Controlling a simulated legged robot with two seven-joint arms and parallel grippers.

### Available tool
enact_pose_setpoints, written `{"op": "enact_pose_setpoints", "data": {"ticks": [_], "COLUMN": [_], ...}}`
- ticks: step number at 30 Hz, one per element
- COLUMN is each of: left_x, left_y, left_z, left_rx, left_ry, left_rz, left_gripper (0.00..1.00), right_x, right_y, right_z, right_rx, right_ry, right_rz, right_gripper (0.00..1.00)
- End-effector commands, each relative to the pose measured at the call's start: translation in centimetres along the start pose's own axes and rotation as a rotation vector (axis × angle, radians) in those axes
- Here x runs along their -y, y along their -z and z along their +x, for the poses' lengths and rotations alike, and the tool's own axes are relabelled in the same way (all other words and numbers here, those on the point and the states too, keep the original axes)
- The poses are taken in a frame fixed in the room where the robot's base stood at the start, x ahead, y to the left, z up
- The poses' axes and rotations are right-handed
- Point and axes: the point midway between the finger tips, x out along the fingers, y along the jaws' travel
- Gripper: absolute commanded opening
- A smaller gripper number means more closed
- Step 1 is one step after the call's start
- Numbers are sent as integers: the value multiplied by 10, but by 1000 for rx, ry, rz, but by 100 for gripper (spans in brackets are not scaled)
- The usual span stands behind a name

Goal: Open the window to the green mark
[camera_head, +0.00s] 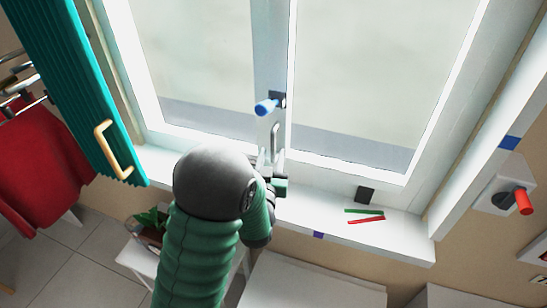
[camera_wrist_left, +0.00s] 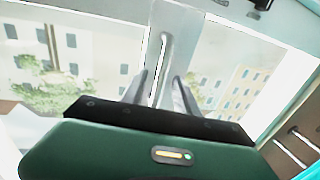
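The window (camera_head: 385,75) has glass panes in a white frame and looks closed. A blue lever (camera_head: 267,106) sits on its middle post. Below it is an upright metal pull handle (camera_head: 275,138). The green mark (camera_head: 364,211) is a thin strip on the sill, beside a red strip (camera_head: 367,219). My left gripper (camera_head: 268,163) is at the lower end of the pull handle. In the left wrist view its two fingers (camera_wrist_left: 161,78) are apart, one on each side of the handle (camera_wrist_left: 158,60); I see no clear contact. My right gripper is out of view.
A teal shutter (camera_head: 70,80) with a wooden handle hangs at the left, with red clothing (camera_head: 40,160) behind it. A small black block (camera_head: 365,195) stands on the sill (camera_head: 405,232). A red knob (camera_head: 523,201) is on the right wall. A potted plant (camera_head: 150,220) stands below left.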

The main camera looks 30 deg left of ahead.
Motion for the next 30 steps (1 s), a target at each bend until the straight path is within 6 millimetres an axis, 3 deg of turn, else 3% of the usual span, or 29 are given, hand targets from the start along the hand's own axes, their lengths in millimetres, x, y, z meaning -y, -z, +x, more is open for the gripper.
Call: {"op": "enact_pose_setpoints", "data": {"ticks": [1, 6, 14, 23, 30], "left_x": [0, 0, 0, 0, 0], "left_y": [6, 4, 3, 3, 2], "left_z": [10, 30, 33, 33, 33], "left_rx": [0, 0, -1, -1, 0], "left_ry": [1, 0, 0, 0, -1], "left_rz": [1, 0, -1, -1, -1], "left_gripper": [36, 36, 36, 1, 0], "right_x": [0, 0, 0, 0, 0], "right_y": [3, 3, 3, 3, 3], "right_z": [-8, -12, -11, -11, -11], "right_rx": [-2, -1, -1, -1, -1], "right_ry": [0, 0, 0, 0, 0], "right_rz": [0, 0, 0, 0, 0], "right_gripper": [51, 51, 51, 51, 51]}}
